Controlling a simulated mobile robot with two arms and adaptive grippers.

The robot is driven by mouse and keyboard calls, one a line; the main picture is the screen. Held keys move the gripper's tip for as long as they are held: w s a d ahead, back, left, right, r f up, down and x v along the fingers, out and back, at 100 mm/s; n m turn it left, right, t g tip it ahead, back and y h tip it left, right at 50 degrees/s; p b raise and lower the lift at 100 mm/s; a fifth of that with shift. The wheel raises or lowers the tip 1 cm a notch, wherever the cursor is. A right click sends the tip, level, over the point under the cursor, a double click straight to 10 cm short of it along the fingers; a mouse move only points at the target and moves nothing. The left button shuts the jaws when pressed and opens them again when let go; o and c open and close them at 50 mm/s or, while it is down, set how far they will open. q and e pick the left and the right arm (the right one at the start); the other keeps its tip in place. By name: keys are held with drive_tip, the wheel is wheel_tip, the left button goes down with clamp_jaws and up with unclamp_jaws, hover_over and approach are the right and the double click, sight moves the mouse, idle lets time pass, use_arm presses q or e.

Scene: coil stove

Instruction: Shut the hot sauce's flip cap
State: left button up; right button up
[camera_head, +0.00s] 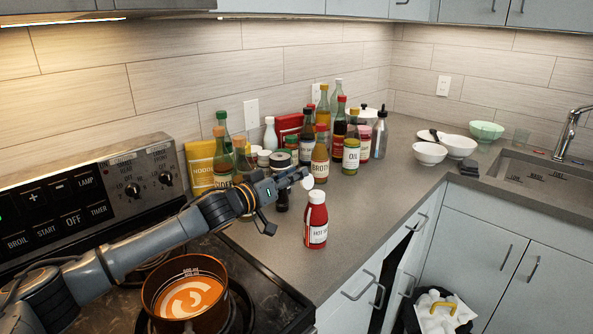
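The hot sauce (316,228) is a red bottle with a white label. It stands upright on the counter, right of the stove. My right gripper is not in view.
A copper pot (186,301) with orange soup sits on the stove below my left arm. Several bottles, including an oil bottle (351,157), and jars crowd the counter behind the hot sauce. White bowls (430,153) stand near the sink. The counter right of the hot sauce is clear.

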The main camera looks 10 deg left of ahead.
use_arm(q)
drive_tip(key=shift+w+d, duration=0.35)
drive_tip(key=shift+w, duration=0.2)
clamp_jaws()
